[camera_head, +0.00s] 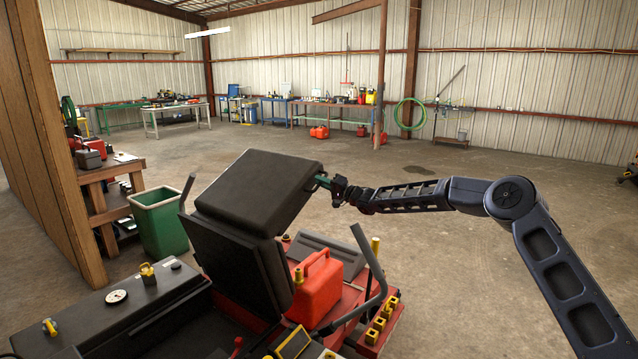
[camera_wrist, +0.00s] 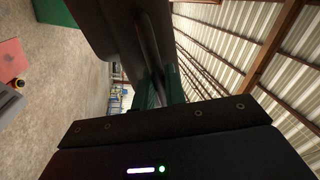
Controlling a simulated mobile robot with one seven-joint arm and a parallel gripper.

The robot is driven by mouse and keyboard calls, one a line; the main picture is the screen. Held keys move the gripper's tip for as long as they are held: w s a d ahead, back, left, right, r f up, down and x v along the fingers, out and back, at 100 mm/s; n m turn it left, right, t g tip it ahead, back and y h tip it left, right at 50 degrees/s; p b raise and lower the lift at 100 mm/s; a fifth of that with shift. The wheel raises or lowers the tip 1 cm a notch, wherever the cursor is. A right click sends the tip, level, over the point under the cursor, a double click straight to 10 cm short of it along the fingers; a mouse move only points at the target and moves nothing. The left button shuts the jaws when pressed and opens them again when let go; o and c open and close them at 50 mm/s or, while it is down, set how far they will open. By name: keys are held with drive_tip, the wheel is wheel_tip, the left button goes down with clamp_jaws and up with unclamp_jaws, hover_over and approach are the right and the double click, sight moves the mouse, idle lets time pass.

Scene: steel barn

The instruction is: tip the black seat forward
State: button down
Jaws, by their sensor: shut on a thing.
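The black seat (camera_head: 258,190) is in the middle of the head view, on a red machine. Its cushion is tilted up, and its backrest (camera_head: 236,262) stands in front of it on the near side. My gripper (camera_head: 322,181) reaches in from the right and is shut on the cushion's right edge. In the wrist view the dark seat (camera_wrist: 115,30) fills the upper middle, between the green fingers (camera_wrist: 160,88). The fingertips are partly hidden by the seat edge.
A red fuel can (camera_head: 316,290) sits on the machine below the raised cushion, close to a bent lever (camera_head: 368,260). A green bin (camera_head: 158,222) and a wooden bench (camera_head: 105,190) stand at the left. Open concrete floor (camera_head: 470,270) lies right and behind.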

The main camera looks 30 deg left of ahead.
drive_tip(key=shift+s, duration=0.15)
drive_tip(key=c, duration=1.5)
unclamp_jaws()
drive_tip(key=shift+c, duration=0.2)
drive_tip(key=d+f, duration=0.2)
drive_tip(key=d, duration=0.8)
drive_tip(key=shift+w+d+f, duration=0.15)
drive_tip(key=shift+w+d, duration=0.1)
drive_tip(key=shift+w, duration=0.1)
